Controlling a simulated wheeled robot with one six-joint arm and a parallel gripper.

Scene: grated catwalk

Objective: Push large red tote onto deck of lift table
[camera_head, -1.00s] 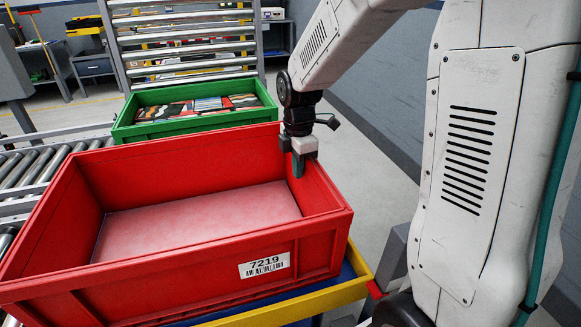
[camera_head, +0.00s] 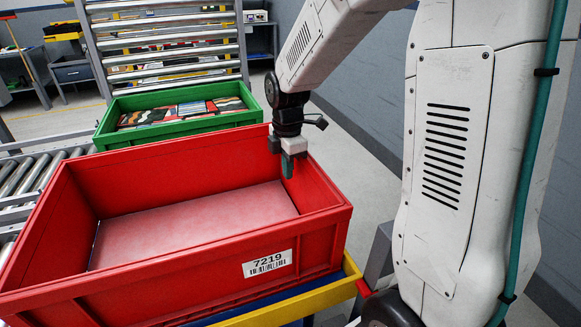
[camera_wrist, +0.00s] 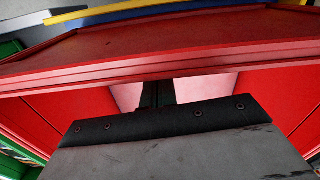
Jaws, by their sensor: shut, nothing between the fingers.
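The large red tote (camera_head: 180,215) stands open and upright in the front left of the head view, with a 7219 label on its near side. Its inside looks empty, with a pale pinkish floor. My gripper (camera_head: 288,166) is shut and empty, pointing down inside the tote near its right wall. I cannot tell if the fingers touch that wall. In the wrist view the tote's red rim and wall (camera_wrist: 200,50) cross the picture, and my gripper (camera_wrist: 157,95) is partly hidden behind the wrist housing. A blue and yellow platform edge (camera_head: 300,296), perhaps the lift table, shows under the tote's right end.
A green tote (camera_head: 175,118) holding flat, colourful items stands just behind the red one. Grey floor (camera_head: 360,190) is clear to the right of the totes.

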